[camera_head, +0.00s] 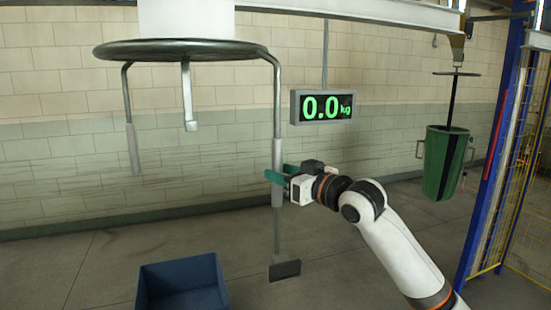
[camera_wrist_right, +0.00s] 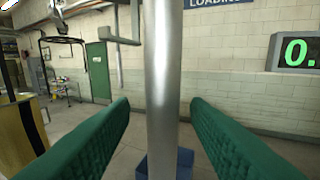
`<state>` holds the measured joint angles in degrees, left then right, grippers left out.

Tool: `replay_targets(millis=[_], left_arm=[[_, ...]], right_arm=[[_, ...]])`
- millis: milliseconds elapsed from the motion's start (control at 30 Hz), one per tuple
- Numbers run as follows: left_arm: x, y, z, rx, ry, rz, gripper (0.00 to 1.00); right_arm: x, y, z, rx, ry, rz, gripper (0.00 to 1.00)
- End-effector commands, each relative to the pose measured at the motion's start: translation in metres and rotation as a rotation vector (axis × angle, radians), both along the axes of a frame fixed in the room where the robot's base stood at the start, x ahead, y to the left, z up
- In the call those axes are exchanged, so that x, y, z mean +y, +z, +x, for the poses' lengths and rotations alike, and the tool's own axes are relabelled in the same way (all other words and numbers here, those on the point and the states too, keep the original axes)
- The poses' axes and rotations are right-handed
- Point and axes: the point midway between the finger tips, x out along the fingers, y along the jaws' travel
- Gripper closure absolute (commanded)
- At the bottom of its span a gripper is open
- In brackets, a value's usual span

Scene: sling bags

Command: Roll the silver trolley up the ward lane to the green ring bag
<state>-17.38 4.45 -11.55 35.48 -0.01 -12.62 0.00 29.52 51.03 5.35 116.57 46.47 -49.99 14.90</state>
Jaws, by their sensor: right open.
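A dark ring (camera_head: 180,52) hangs under a white block (camera_head: 186,18) near the overhead rail. Grey rods hang from it; I cannot tell for sure whether this is the silver trolley. The longest rod has a silver sleeve (camera_head: 277,158) and a dark block (camera_head: 285,270) at its foot. My right gripper (camera_head: 278,174) is open at that sleeve. In the right wrist view the silver post (camera_wrist_right: 163,80) stands between the two green pads, with gaps on both sides. The green bag (camera_head: 445,165) hangs at the right, below a dark disc and hook. My left gripper is out of view.
A blue bin (camera_head: 183,283) stands on the floor, left of the rod's foot. A display (camera_head: 322,106) reads 0.0 kg. A blue post (camera_head: 498,140) with yellow mesh fencing stands at the right. Floor between rod and bag looks clear, apart from my arm above it.

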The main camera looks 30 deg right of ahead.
Motion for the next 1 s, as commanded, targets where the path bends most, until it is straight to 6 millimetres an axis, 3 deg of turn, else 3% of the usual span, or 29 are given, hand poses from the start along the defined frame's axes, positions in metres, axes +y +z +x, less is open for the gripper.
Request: replay_targets(millis=[200, 533, 800, 1000], left_arm=[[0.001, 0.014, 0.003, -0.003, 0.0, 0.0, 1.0], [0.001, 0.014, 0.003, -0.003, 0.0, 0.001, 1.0], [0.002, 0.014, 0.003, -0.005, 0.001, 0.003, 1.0], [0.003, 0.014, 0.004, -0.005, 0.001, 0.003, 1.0]], right_arm=[[0.003, 0.001, 0.023, -0.001, 0.0, 0.002, 0.57], [0.004, -0.001, 0.026, 0.0, -0.001, 0.0, 0.57], [0.004, -0.001, 0.026, 0.0, -0.001, 0.0, 1.0], [0.003, -0.001, 0.026, 0.0, -0.001, 0.0, 1.0]])
